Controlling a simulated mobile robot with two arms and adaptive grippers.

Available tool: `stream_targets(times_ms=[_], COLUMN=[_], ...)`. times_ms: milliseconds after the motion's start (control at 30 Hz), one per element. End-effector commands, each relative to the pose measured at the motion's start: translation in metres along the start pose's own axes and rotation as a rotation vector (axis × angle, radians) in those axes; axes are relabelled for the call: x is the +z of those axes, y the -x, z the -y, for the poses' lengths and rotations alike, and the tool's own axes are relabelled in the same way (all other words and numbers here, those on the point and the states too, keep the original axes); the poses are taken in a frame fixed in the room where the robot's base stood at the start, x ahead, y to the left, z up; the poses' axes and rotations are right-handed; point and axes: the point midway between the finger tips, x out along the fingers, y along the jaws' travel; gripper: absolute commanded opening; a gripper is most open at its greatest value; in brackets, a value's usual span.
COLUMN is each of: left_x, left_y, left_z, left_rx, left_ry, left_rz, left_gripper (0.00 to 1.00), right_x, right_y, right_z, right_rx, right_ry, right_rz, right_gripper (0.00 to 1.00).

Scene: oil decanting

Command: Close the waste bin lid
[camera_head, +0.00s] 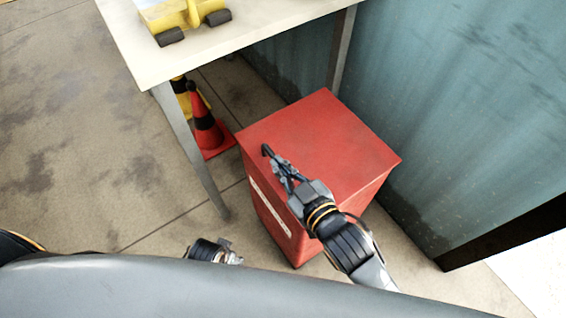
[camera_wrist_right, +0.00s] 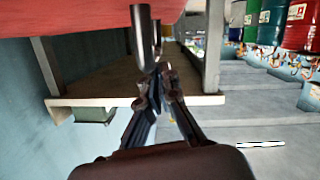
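The red waste bin (camera_head: 268,208) stands on the floor beside the table, with a white label on its front. Its red lid (camera_head: 330,135) lies flat across the top, and no gap shows under its visible edges. My right gripper (camera_head: 268,155) is over the lid's front left part, with its fingers close together and nothing between them. Whether it touches the lid cannot be told. In the right wrist view the fingers (camera_wrist_right: 148,35) reach up against a red surface (camera_wrist_right: 70,15). My left gripper (camera_head: 228,253) shows only partly at the bottom, its fingers mostly hidden behind my body.
A pale table (camera_head: 255,28) with a yellow object (camera_head: 180,15) stands behind and left of the bin. An orange cone (camera_head: 207,130) is under it. A blue-green wall (camera_head: 460,110) is close on the right. The floor at left is clear. Barrels (camera_wrist_right: 272,22) show in the wrist view.

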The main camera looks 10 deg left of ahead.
Motion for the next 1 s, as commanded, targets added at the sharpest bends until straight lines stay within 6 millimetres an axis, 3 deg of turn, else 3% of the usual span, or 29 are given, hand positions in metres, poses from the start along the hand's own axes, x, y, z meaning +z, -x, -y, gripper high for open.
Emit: stream_targets(times_ms=[300, 433, 800, 1000], left_x=[0.001, 0.001, 0.001, 0.000], left_y=[-0.001, -0.001, -0.001, -0.001], left_z=[0.000, 0.000, 0.000, 0.000], left_rx=[0.000, 0.000, 0.000, 0.000], left_ry=[0.000, 0.000, 0.000, 0.000], left_rz=[0.002, 0.002, 0.001, 0.001], left_gripper=[0.55, 0.55, 0.55, 0.55], right_x=[0.009, 0.010, 0.005, 0.003], right_y=[0.001, 0.011, 0.087, 0.113], right_z=[0.002, 0.002, 0.002, 0.001], right_rx=[-0.004, -0.004, -0.004, -0.001], right_ry=[-0.002, -0.002, -0.001, -0.001], right_rz=[0.021, 0.024, 0.013, 0.006], right_gripper=[0.00, 0.00, 0.00, 0.00])
